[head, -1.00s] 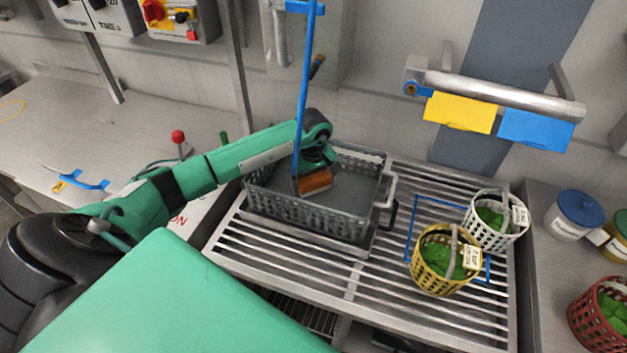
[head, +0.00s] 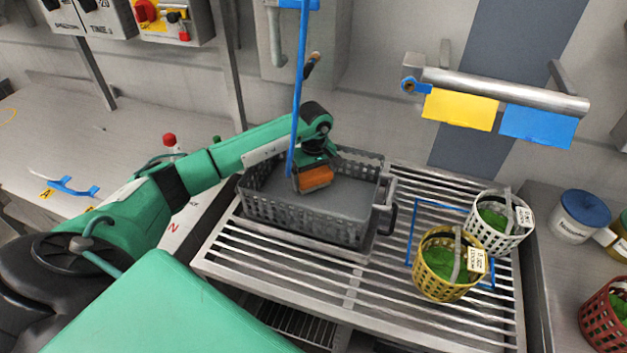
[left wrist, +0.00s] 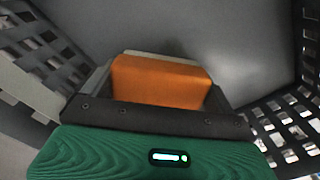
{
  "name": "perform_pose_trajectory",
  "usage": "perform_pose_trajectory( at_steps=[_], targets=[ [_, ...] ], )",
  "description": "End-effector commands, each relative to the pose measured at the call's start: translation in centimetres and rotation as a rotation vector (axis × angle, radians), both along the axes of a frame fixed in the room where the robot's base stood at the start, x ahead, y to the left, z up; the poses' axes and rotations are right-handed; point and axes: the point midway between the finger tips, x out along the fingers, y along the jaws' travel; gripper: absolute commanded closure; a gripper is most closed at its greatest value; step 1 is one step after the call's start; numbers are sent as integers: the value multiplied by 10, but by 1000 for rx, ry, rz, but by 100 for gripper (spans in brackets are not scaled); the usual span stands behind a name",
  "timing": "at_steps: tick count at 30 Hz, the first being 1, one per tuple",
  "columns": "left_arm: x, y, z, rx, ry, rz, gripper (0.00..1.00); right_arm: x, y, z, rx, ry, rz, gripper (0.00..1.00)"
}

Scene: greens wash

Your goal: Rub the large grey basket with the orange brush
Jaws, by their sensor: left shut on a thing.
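The large grey basket (head: 300,223) stands on the slatted metal rack, its perforated walls upright. My left gripper (head: 308,190) reaches down inside it from the left and is shut on the orange brush (head: 316,178). In the left wrist view the orange brush (left wrist: 160,80) sits between the fingers, over the basket's plain grey floor, with the perforated walls (left wrist: 285,130) on either side. The brush's underside is hidden, so I cannot tell whether it touches the floor. My right gripper does not show.
A yellow basket (head: 427,284) and a white basket (head: 484,234) with greens stand on the slatted rack (head: 350,290) to the right, by a blue outline. A red basket (head: 597,322) and a blue-lidded tub (head: 580,215) are at far right.

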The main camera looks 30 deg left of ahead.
Motion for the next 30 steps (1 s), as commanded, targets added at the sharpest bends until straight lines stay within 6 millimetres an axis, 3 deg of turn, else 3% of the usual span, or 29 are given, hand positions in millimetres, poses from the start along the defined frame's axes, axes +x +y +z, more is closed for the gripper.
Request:
perform_pose_trajectory(
  at_steps=[13,25,30],
  targets=[
    [-34,-7,-5,1,5,-1,31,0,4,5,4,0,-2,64],
    [-38,-9,-7,1,9,-1,34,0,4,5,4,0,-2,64],
    [-37,-9,4,2,7,-1,34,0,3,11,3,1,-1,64]
  ],
)
